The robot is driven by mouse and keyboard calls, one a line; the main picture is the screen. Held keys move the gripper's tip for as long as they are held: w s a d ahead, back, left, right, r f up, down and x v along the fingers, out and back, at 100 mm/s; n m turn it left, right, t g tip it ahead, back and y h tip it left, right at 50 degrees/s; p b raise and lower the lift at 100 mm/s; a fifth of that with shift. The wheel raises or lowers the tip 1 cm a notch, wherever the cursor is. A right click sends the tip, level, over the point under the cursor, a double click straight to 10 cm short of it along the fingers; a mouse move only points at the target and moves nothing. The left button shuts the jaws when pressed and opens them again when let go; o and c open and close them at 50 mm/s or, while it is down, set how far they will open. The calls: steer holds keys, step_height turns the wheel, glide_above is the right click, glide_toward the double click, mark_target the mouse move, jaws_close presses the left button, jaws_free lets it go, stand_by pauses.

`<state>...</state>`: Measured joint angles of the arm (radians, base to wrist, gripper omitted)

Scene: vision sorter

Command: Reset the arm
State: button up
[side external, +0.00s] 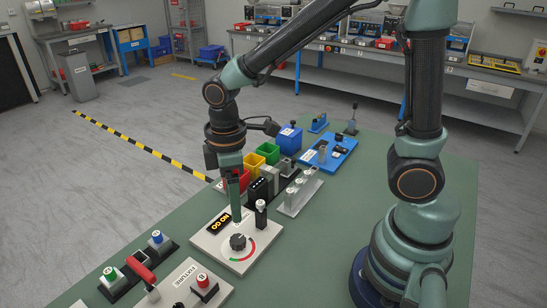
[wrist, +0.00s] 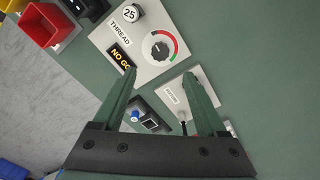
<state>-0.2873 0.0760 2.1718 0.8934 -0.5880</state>
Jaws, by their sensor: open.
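My arm reaches over the green table from the right in the side view. My gripper (side external: 236,205) points down near the far edge of the white gauge panel (side external: 222,260). In the wrist view my gripper (wrist: 163,80) is open, with two green fingers apart and nothing between them but the view of the table. The panel also shows in the wrist view (wrist: 175,60), with a black dial, a "NO GO" display and the word "THREAD". I cannot tell the exact height of the fingertips above the panel.
Red, yellow, green and blue bins (side external: 254,160) stand beyond the panel. A blue tray (side external: 328,152) lies at the back. A fixture plate (side external: 182,290) and button blocks (side external: 160,243) are at the front left. Green table (side external: 310,260) right of the panel is clear.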

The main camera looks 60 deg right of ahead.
steer(key=shift+r, duration=0.7)
steer(key=s+d+r+m+t, duration=0.3)
steer(key=d+r+m+t, duration=0.2)
steer(key=d+r+m, duration=0.4)
steer(key=shift+s+d+r+m+t, duration=0.3)
steer(key=shift+r+m, duration=0.2)
steer(key=shift+r, duration=0.1)
